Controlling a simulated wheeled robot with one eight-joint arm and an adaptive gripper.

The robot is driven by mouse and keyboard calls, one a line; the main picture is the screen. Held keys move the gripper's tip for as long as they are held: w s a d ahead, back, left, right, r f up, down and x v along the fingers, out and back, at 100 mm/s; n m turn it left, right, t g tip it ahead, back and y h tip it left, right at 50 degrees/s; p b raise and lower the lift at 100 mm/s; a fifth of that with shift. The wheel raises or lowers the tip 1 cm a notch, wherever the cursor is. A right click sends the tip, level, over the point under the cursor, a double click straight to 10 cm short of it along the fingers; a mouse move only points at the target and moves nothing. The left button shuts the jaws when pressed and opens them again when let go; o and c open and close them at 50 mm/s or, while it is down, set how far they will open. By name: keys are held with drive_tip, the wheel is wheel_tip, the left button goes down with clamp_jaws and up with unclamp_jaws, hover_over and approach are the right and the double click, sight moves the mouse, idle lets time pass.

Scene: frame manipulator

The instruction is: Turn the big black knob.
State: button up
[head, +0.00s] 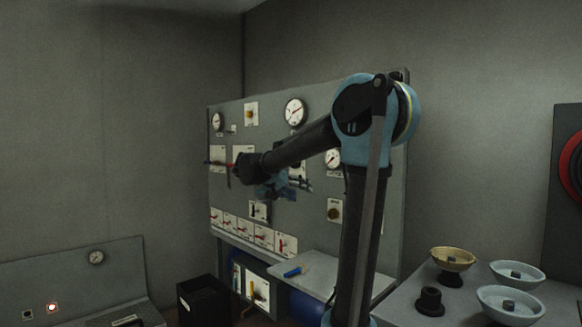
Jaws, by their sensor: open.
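My arm reaches left across the grey wall panel (285,220). My gripper (300,184) is small and dark in front of the panel's middle, below my forearm, open with nothing visible between its fingers. A black knob or handle on a white plate (251,214) sits on the panel below my wrist. A large dark round part inside a red ring (567,165) is cut off at the right edge. I cannot tell which of these is the big black knob, and my arm hides part of the panel. Contact between gripper and panel cannot be made out.
The panel carries gauges (295,111), an orange-brown knob (334,213) and a row of red switches (262,237). A shelf (318,277) juts out below. Bowls (516,271) and a black object (430,301) stand on the right table. A console (75,280) is at left.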

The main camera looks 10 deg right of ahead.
drive_tip(key=w+a+r+m+t+h, duration=0.35)
drive_tip(key=w+a+r, duration=0.55)
drive_tip(key=w+a, duration=0.4)
drive_tip(key=x, duration=1.5)
drive_tip(key=shift+w+d+r+n, duration=0.2)
drive_tip(key=shift+w+d+n, duration=0.05)
drive_tip(key=shift+d+n, duration=0.1)
drive_tip(key=c, duration=1.1)
